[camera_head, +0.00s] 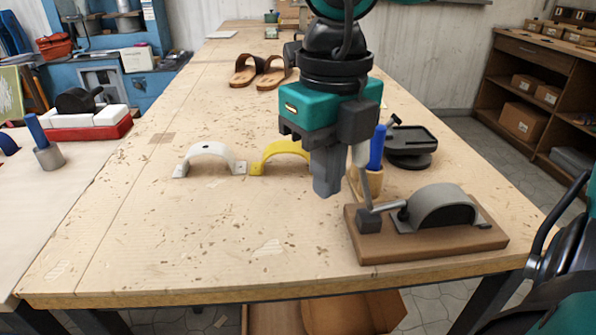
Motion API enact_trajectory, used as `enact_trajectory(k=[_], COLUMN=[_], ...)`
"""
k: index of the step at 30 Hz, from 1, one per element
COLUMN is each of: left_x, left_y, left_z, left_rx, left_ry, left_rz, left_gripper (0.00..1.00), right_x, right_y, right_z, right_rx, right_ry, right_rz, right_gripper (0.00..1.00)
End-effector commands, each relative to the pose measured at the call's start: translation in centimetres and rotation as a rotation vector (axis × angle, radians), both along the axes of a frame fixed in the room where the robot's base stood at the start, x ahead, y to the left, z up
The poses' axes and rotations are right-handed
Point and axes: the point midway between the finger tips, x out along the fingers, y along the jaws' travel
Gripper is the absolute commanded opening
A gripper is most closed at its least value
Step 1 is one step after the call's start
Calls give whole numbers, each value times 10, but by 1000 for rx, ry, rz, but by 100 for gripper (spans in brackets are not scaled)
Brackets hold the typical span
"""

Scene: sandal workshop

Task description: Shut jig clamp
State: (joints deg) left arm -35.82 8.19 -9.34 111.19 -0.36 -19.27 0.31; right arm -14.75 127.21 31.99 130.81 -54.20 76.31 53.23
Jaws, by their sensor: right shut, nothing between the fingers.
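The jig is a brown wooden block (385,244) near the table's front right, carrying a grey arched form (443,208). Its clamp (369,220) sits at the left end of the block, with a short rod pointing toward the form. A grey lever (364,188) stands up steeply from the clamp; its upper part is partly hidden by my gripper. My right gripper (327,187) points down, shut and empty, just left of the lever. I cannot tell whether it touches the lever. My left gripper is out of view.
A white strap (211,153) and a yellow strap (280,152) lie behind and left. A wooden cup (372,182) with a blue-handled tool and a dark stand (410,146) are behind the jig. Sandals (258,71) lie farther back. The front left tabletop is clear.

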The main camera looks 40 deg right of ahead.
Motion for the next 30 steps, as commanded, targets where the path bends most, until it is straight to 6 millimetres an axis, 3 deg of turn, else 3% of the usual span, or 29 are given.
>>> enact_trajectory(k=[8, 30], left_x=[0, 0], left_y=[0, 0], left_z=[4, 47], left_rx=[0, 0], left_ry=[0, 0], left_rz=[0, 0], left_gripper=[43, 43], right_x=[1, 6], right_y=[1, 10], right_z=[5, 75], right_rx=[-1, 0], right_ry=[-1, -1], right_rz=[0, -1], right_gripper=[0, 0])
